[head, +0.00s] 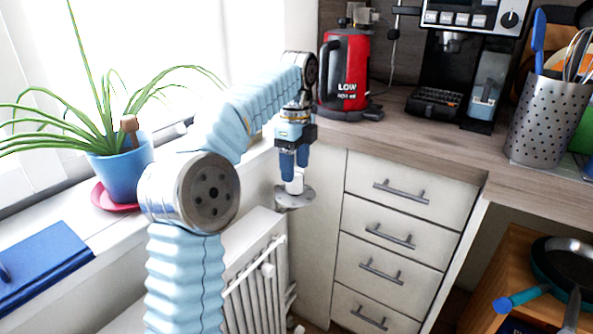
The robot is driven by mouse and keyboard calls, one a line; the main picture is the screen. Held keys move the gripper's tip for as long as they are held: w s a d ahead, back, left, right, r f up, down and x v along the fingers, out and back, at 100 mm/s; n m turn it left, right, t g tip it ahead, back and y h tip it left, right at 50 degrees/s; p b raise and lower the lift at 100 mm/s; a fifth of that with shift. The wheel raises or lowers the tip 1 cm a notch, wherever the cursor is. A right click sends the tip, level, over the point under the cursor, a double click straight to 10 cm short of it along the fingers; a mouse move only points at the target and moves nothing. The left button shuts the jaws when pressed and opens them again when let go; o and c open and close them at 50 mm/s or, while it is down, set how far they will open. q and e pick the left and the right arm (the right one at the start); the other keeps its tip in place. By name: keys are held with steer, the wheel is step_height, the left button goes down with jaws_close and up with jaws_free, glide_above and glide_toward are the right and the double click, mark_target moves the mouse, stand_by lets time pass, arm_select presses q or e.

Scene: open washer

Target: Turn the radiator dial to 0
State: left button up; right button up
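The radiator (258,285) is white and ribbed and stands under the window sill, partly hidden behind my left arm. A small white knob, which looks like the dial (294,187), stands up from a round grey plate (296,200) at the radiator's far right end. My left gripper (294,176) points down over the knob, its two blue fingers close together at the knob's top. I cannot tell whether they grip it or only stand around it. Any numbers on the dial are too small to read. My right gripper is out of view.
A potted plant (121,168) on a red saucer and a blue book (45,265) sit on the sill at left. White drawers (395,222) stand right of the dial. A red kettle (345,72) stands on the counter behind the gripper.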

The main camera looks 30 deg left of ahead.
arm_select(q)
steer(key=shift+r, duration=0.1)
step_height(320, 180, up, 6)
steer(key=shift+f, duration=0.1)
stand_by(0.4)
